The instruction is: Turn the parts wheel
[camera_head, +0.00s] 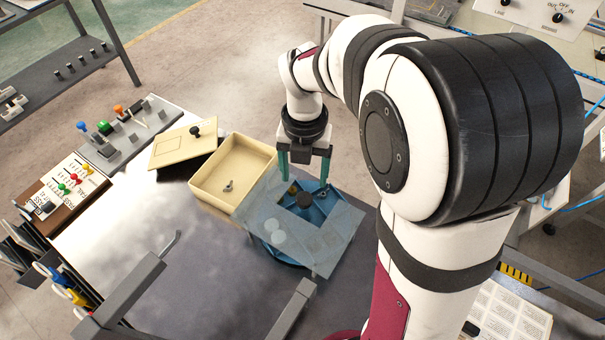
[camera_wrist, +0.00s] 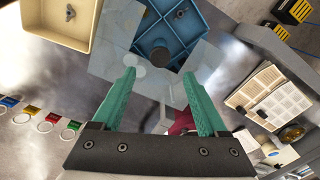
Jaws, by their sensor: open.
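The parts wheel (camera_head: 340,190) is a blue round tray with divider walls, partly under a clear square cover plate (camera_head: 325,258). A dark knob (camera_head: 304,200) stands near its middle. The wheel (camera_wrist: 196,32) and knob (camera_wrist: 159,57) also show in the wrist view. My gripper (camera_head: 303,179) is open with green fingers pointing down above the wheel's far part. In the wrist view my gripper (camera_wrist: 160,75) has nothing between its fingers, and the knob appears just beyond the tips. I cannot tell the exact height gap. A yellowish piece (camera_head: 293,189) lies in the wheel.
A cream box (camera_head: 205,184) holding a small metal part (camera_head: 228,186) stands left of the wheel, close to it. Its lid (camera_head: 172,151) lies behind it to the left. Grey rails (camera_head: 292,312) rise at the front. A control panel (camera_head: 125,140) stands at the far left.

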